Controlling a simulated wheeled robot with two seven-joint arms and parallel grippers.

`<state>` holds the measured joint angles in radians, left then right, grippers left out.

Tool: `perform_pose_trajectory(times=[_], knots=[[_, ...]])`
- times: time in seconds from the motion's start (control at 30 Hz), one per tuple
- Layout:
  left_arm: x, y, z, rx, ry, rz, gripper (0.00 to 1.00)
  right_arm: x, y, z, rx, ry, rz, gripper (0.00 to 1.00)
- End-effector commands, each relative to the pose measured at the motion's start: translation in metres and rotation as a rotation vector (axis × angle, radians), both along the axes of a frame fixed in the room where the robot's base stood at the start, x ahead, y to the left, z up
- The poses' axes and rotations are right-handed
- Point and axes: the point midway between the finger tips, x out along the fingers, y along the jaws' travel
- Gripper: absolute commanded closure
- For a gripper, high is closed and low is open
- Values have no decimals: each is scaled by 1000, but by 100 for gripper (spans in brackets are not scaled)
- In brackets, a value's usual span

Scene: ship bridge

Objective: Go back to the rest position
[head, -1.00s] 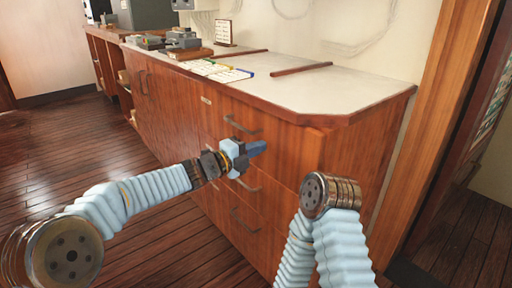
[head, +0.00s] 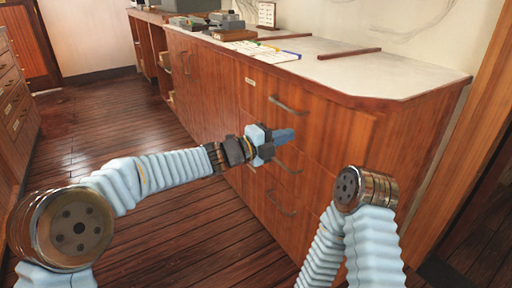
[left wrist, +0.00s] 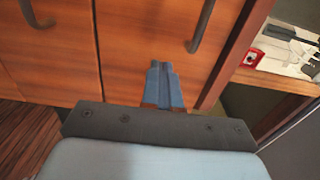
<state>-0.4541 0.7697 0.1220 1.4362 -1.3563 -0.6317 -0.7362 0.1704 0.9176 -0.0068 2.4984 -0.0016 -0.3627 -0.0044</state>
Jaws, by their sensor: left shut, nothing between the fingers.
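My left gripper (head: 284,136) is shut and empty. It is in front of the drawers of the wooden cabinet (head: 345,125), below the level of its top. In the left wrist view the blue fingers (left wrist: 165,85) are together, with the cabinet front (left wrist: 130,40) and its dark handles behind them. I cannot tell the exact gap between the fingers and the cabinet. My right arm shows at the lower right in the head view, bent, and its gripper is out of view.
The pale countertop (head: 390,75) carries papers with pens (head: 268,52), dark strips and grey instruments (head: 225,20). Another drawer cabinet (head: 15,100) stands at the far left. Bare plank floor (head: 110,125) lies between them. A wooden door frame (head: 480,150) is at the right.

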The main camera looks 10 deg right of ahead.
Motion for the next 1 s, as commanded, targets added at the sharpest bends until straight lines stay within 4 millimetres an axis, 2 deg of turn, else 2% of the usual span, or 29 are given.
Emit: perform_pose_trajectory(times=[0.23, 0.43, 0.57, 0.67, 0.77, 0.8, 0.87, 0.9, 0.97, 1.0], knots=[[-12, 44, -1, 1, -1, 5, 100, 0, 1, -6, 2, 0, 2, 57], [-19, 67, -1, 2, 2, 5, 100, 0, 1, -7, 2, 1, 3, 57], [-13, 80, -21, -10, 103, 42, 100, 0, 2, -4, 3, 1, 3, 57], [0, 102, -69, -43, 335, 137, 100, -1, 3, 1, 4, 2, 5, 57], [8, 137, -140, -99, 675, 294, 100, -1, 4, 9, 6, 2, 8, 57], [6, 154, -172, -126, 822, 370, 100, -1, 5, 11, 7, 3, 9, 57], [-2, 180, -218, -169, 1035, 488, 100, -2, 6, 15, 9, 4, 11, 57], [-11, 197, -247, -198, 1173, 570, 100, -2, 7, 18, 10, 5, 12, 57], [-31, 222, -290, -245, 1375, 699, 100, -3, 8, 21, 12, 5, 13, 57], [-47, 239, -316, -278, 1504, 789, 100, -3, 8, 24, 12, 6, 15, 57]])
